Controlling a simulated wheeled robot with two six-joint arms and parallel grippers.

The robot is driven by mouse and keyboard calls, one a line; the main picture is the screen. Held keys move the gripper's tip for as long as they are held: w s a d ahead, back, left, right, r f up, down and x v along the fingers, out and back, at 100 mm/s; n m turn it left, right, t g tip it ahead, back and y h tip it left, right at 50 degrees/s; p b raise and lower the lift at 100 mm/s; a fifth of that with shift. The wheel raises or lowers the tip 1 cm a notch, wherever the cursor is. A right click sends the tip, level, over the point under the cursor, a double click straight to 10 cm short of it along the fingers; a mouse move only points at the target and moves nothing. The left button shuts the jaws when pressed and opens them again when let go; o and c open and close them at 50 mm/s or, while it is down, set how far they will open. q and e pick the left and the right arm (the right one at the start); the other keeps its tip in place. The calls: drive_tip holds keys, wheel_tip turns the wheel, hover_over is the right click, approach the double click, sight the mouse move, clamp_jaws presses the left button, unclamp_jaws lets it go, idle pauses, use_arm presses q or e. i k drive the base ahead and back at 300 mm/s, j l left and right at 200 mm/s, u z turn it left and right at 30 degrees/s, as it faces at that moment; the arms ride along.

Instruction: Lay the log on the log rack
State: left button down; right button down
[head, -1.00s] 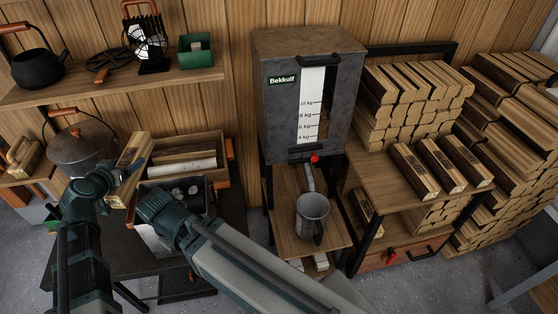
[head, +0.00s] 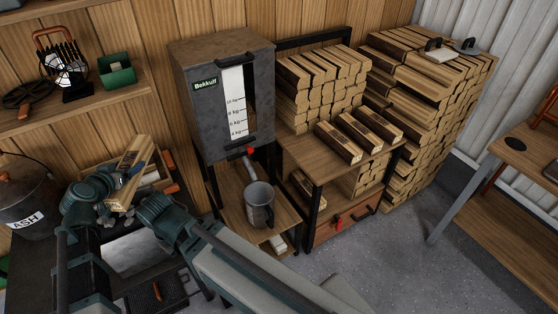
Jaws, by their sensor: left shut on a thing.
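My left gripper (head: 118,180) is shut on a split log (head: 132,165), pale with a dark mark near its far end. The log is held tilted, over a wooden box at the left, clear of the rack. The log rack (head: 318,172) stands right of centre, with a wooden top in a black frame. Three dark-barked logs (head: 339,142) lie side by side along its front, with a stack of logs (head: 325,85) behind them.
A grey Bekkulf pellet hopper (head: 222,100) stands between the held log and the rack, with a metal jug (head: 259,205) below it. A taller log pile (head: 430,110) is right of the rack. An ash bucket (head: 25,205) stands far left. Open floor (head: 370,250) lies in front.

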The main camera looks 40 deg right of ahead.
sight(312, 156)
drive_tip(key=k+j+z, duration=0.2)
drive_tip(key=z, duration=0.45)
drive_tip(key=i+l, duration=0.05)
